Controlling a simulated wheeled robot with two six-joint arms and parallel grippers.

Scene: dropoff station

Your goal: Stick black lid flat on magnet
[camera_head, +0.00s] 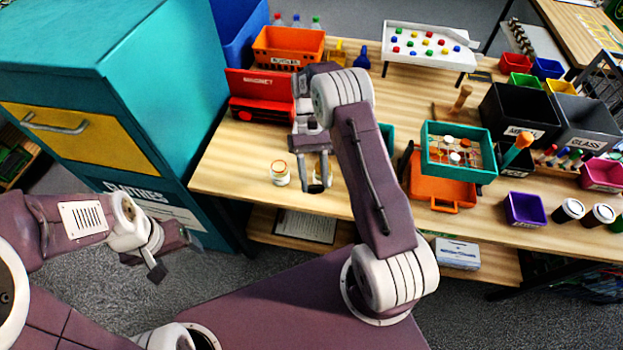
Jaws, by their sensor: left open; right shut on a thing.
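The red magnet block (250,84), labelled MAGNET, stands at the back left of the wooden table, beside the teal cabinet. My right gripper (314,172) is over the table, in front and to the right of the magnet, with its fingers pointing down. It is shut on a small dark thing, seemingly the black lid (317,180); the fingers partly hide it. It is apart from the magnet. My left gripper (158,262) is open and empty over the grey floor, left of the table.
A white jar (280,173) stands just left of my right gripper. An orange bin (288,48) is behind the magnet. A teal tray (457,152) on an orange case (440,190) lies to the right. The table left of the jar is clear.

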